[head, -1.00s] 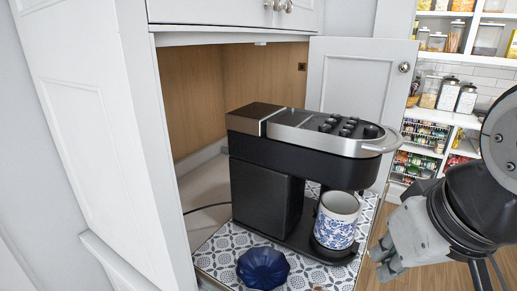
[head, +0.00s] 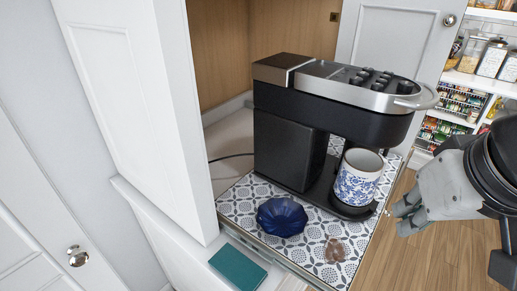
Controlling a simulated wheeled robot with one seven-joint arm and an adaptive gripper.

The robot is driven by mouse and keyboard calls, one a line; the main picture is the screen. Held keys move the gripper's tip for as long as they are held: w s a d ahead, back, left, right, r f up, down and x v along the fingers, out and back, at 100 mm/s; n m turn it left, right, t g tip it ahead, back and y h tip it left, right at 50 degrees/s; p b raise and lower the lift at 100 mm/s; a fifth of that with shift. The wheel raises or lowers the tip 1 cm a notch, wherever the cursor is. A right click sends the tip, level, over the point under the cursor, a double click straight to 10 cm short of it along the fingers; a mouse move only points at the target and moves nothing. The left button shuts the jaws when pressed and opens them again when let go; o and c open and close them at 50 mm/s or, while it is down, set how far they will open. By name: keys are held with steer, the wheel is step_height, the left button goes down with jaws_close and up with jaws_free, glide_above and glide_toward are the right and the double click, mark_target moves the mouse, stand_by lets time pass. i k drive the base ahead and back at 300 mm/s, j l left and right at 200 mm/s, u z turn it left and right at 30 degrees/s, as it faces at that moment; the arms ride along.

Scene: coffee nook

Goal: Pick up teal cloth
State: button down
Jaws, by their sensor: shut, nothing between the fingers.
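The teal cloth (head: 238,267) is a flat, folded-looking rectangle. It lies on a white ledge at the bottom of the view, below and in front of the patterned tray's edge. My gripper (head: 401,219) is at the right, beyond the tray's right edge and above the wooden floor. It points left, is shut and holds nothing. It is well apart from the cloth, up and to the right of it.
A coffee machine (head: 310,135) with a blue-and-white mug (head: 358,178) stands on the patterned tray (head: 238,207). A dark blue fluted bowl (head: 282,217) and a small brown item (head: 334,250) lie near its front. Open cabinet doors (head: 150,100) flank the machine.

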mark_target(238, 269)
steer(key=k+u, duration=0.1)
steer(key=u, duration=0.3)
steer(key=k+j+u, duration=0.1)
steer(key=u, duration=0.25)
steer(key=j+u, duration=0.2)
steer(key=u, duration=0.2)
steer(key=k, duration=0.05)
